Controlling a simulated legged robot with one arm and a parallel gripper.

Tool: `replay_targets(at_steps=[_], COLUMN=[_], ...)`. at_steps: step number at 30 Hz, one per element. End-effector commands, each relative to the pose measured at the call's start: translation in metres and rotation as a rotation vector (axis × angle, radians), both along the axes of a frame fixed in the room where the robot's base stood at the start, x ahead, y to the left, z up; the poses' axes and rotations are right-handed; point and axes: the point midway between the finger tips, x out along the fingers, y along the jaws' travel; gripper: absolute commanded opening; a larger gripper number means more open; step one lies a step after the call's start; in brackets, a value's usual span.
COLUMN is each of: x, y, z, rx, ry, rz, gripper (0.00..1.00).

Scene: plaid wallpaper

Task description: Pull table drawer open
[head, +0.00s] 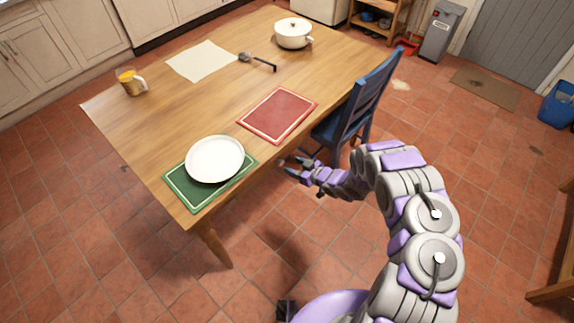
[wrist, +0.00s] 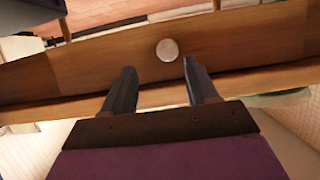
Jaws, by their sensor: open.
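The wooden table (head: 200,110) stands on the tiled floor in the head view. In the wrist view its drawer front (wrist: 110,70) is a brown wooden panel with a round pale knob (wrist: 168,50). My gripper (head: 287,165) is beside the table's near long edge in the head view. In the wrist view my gripper (wrist: 159,72) is open, its two dark fingers apart and pointing toward the panel. The knob appears just beyond the fingertips, between their lines. I cannot tell the exact gap to it. The drawer front is hidden in the head view.
A white plate (head: 215,159) lies on a green mat (head: 185,196) near the table's edge. A blue chair (head: 360,105) stands close beyond my gripper. The floor at lower left is clear.

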Motion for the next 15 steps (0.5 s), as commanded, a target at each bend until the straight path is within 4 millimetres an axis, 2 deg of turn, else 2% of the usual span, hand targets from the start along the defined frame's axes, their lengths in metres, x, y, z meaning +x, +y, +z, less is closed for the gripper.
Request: replay_targets(at_steps=[3,6,15], x=[0.010,0.017,0.027], y=[0.022,0.031,0.033], z=[-0.011,-0.015,-0.017], rx=[-0.001,-0.006,0.005], ry=[0.000,0.001,0.000], rz=[0.004,0.003,0.001], gripper=[0.58,0.58,0.58])
